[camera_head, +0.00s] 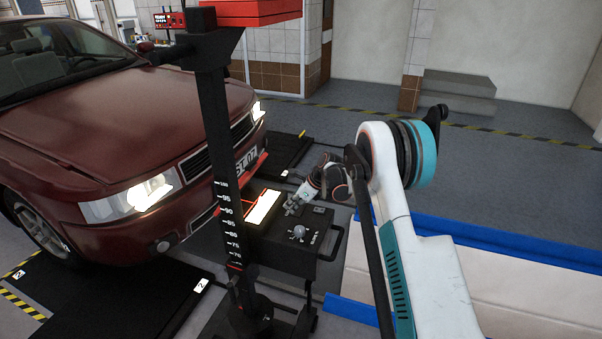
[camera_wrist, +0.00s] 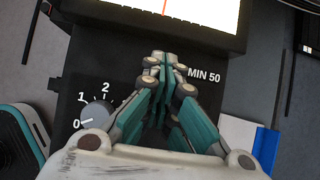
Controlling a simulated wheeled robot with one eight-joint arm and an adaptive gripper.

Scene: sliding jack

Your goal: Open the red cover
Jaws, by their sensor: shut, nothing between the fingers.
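My gripper (camera_head: 291,209) is shut and empty, with its fingertips low over the top of a black control box (camera_head: 284,243). In the wrist view the teal-sided fingers (camera_wrist: 160,60) are together over the black panel, beside the "MIN 50" label and just below the bright screen (camera_wrist: 190,10). The screen (camera_head: 263,206) also shows in the head view, left of my gripper. I cannot pick out a red cover on the panel; my gripper hides part of the panel.
A grey dial (camera_wrist: 96,115) marked 0, 1, 2 is left of my fingers. A black post (camera_head: 222,150) with a height scale stands left of the box, under a red housing (camera_head: 250,12). A dark red car (camera_head: 110,110) is at left. A blue edge (camera_head: 500,240) runs at right.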

